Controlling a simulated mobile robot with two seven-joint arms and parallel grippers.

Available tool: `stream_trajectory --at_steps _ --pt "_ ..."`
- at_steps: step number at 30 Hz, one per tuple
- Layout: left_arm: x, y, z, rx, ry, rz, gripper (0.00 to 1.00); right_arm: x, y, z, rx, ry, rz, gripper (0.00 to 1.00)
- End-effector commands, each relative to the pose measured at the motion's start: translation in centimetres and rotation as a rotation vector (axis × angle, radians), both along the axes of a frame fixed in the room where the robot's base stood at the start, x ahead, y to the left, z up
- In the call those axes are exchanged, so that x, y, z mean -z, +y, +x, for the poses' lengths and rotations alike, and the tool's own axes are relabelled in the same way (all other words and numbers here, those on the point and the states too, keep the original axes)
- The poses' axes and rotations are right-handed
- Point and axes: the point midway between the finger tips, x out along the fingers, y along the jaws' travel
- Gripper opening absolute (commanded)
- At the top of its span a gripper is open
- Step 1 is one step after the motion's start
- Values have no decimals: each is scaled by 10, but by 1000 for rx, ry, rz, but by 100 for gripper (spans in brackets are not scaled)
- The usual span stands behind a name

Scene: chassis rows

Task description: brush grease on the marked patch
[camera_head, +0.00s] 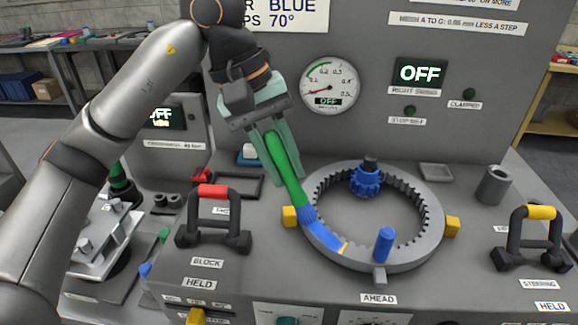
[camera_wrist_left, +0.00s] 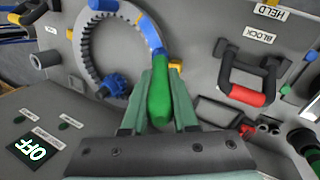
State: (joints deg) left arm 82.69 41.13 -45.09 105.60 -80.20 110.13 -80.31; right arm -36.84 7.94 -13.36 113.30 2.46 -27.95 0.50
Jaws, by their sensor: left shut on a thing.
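My left gripper (camera_head: 280,165) is shut on the green handle of a brush (camera_head: 284,170), which tilts down to the right. The brush's blue bristle end (camera_head: 305,214) is at the left front of the grey toothed ring (camera_head: 428,240), at or just above its rim; exact contact is hard to tell. A blue band (camera_head: 325,238) lies on the ring's rim there, with a yellow line at its right end. In the left wrist view the green handle (camera_wrist_left: 160,100) sits between the fingers and the blue band (camera_wrist_left: 150,33) lies beyond it. My right gripper is out of view.
A blue pinion (camera_head: 366,182) meshes inside the ring, and a blue peg (camera_head: 384,245) stands at its front. Yellow blocks (camera_head: 452,227) sit at the ring's sides. A red-topped handle (camera_head: 213,192) and a yellow-topped handle (camera_head: 540,213) flank it. A gauge panel rises behind.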

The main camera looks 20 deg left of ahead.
Motion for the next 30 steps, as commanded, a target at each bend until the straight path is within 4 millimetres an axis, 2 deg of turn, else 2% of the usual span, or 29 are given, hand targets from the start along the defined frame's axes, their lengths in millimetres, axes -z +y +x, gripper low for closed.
stream_trajectory --at_steps 8,25,30 --pt "-2 0 0 0 1 1 0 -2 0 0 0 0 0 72" --pt "-57 0 0 0 -1 -1 0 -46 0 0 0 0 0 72" --pt "-61 0 0 0 0 0 0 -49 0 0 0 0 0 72"
